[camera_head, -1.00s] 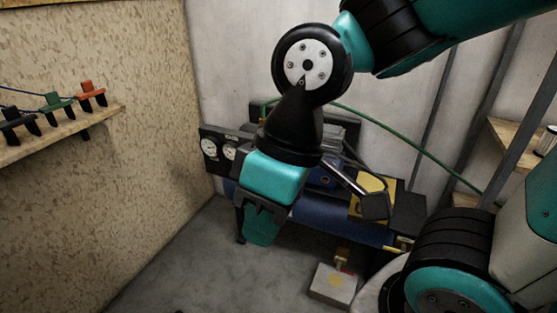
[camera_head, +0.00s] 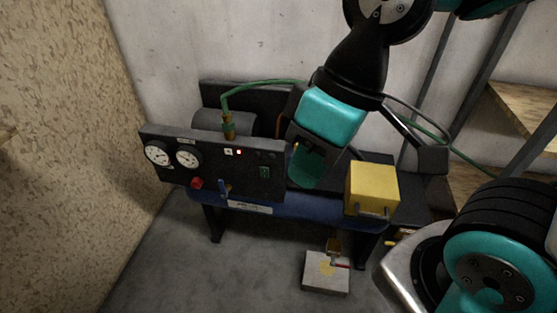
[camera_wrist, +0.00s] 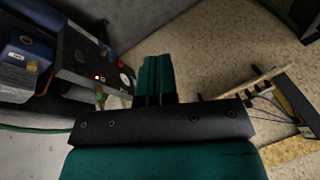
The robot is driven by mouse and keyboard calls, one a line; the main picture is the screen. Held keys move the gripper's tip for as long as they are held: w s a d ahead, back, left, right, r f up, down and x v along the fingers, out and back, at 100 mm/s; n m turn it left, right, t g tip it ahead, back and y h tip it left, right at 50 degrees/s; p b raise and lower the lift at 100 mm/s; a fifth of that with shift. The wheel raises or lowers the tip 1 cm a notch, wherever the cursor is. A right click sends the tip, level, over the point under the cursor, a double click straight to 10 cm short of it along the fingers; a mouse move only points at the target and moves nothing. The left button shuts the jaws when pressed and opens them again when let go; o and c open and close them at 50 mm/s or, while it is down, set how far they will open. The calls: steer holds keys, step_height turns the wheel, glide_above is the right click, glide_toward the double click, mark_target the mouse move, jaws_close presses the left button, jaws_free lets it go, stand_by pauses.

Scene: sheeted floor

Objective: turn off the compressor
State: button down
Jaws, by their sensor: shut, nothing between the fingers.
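The compressor has a blue tank (camera_head: 300,205) on dark legs. Its black front panel (camera_head: 215,160) carries two white gauges (camera_head: 187,157), a small lit red light (camera_head: 239,152), a green switch (camera_head: 265,172), a red knob (camera_head: 197,183) and a blue lever (camera_head: 223,187). My gripper (camera_head: 306,168) is shut and empty. In the head view it appears just right of the panel's right end, with the green switch to its left; contact cannot be told. In the wrist view my shut fingers (camera_wrist: 155,75) point away from the camera, and the panel (camera_wrist: 85,60) is to their left.
A yellow box (camera_head: 372,187) sits at the compressor's right end. A green hose (camera_head: 262,84) arches over the back. A pale block (camera_head: 326,273) with a brass fitting stands on the floor in front. Walls stand left and behind; wooden shelves (camera_head: 525,100) are at right.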

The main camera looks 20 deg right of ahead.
steer(key=w+d+f+n+t+h+b, duration=0.1)
steer(key=w+f+t+b, duration=0.3)
steer(key=w+f, duration=0.6)
steer(key=w+d+f+n+t+h+b, duration=0.1)
steer(key=w+f+b, duration=0.4)
steer(key=w+f, duration=0.5)
step_height(320, 180, down, 6)
steer(key=d+t+h, duration=0.1)
steer(key=t, duration=0.1)
steer(key=shift+w+d+f+t+h, duration=0.2)
steer(key=shift+w+d+t+h, duration=0.1)
steer(key=shift+w+t+h, duration=0.1)
glide_toward(261, 176)
steer(key=x, duration=0.4)
steer(key=shift+s+a+f+p, duration=0.2)
steer(key=shift+f+p, duration=0.05)
steer(key=shift+p, duration=0.15)
steer(key=shift+w+d, duration=0.2)
steer(key=shift+w, duration=0.15)
